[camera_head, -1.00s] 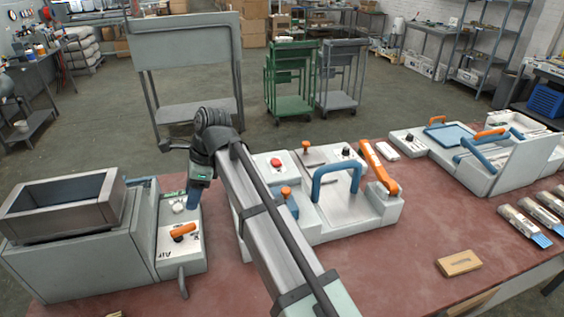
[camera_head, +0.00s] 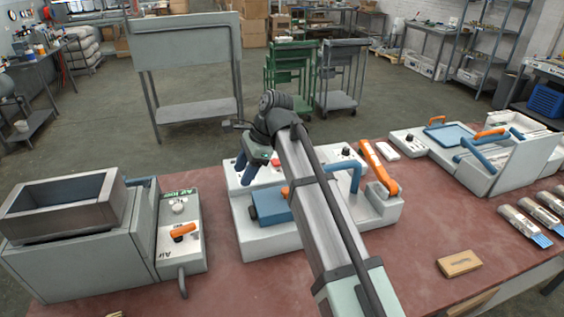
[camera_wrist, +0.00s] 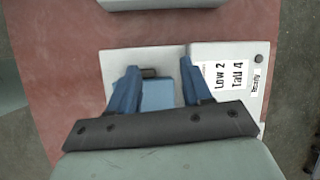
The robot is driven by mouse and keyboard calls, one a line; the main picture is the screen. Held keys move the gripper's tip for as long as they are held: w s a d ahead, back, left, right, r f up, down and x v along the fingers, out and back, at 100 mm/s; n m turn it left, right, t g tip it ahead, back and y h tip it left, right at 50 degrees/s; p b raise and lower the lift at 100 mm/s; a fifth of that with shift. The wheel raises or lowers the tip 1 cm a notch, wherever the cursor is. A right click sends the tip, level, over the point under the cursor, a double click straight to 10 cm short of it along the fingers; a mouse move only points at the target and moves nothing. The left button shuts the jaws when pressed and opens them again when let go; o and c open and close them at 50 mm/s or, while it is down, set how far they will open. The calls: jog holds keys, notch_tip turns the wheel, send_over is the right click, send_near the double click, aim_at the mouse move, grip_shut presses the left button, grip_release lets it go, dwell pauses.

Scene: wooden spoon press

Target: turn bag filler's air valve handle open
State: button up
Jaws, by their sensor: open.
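The bag filler (camera_head: 75,262) is the grey machine with an open metal hopper at the left of the table. Its side panel carries an orange handle (camera_head: 183,231) beside the printed word "Air". The handle lies roughly crosswise, tilted slightly up to the right. My gripper (camera_head: 247,172) is to the right of this panel, above the left part of the middle machine, and is empty. In the wrist view my gripper (camera_wrist: 159,66) has its two blue fingers spread apart. The orange handle does not show in the wrist view.
The middle white machine (camera_head: 275,242) has a blue block (camera_head: 270,206), a blue arch handle and an orange lever (camera_head: 379,167). A wooden block (camera_head: 459,263) and several brushes lie to the right. Red table surface between the bag filler and the middle machine is clear.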

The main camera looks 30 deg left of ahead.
jog(key=w+d+n, duration=0.1)
jog(key=w+d, duration=0.5)
jog(key=w, duration=0.2)
jog(key=shift+w+d+t+y, duration=0.15)
jog(key=shift+d+t+y, duration=0.15)
jog(key=shift+d, duration=0.1)
jog(key=shift+f, duration=0.1)
jog(key=n+g+h, duration=0.1)
jog(key=n+h, duration=0.1)
jog(key=n, duration=0.2)
send_over(182, 228)
jog(key=w+d, duration=0.2)
jog(key=w, duration=0.3)
jog(key=s+f+m, duration=0.1)
jog(key=f, duration=0.3)
jog(key=s+a+f+m, duration=0.1)
jog(key=s+f, duration=0.1)
jog(key=f, duration=0.2)
jog(key=s+f+m, duration=0.1)
jog(key=f, duration=0.3)
jog(key=shift+s+a+f+m+g+h, duration=0.1)
jog(key=shift+s+a+m+g+h, duration=0.1)
jog(key=shift+a+m+g+h, duration=0.15)
jog(key=shift+c, duration=0.4)
grip_shut()
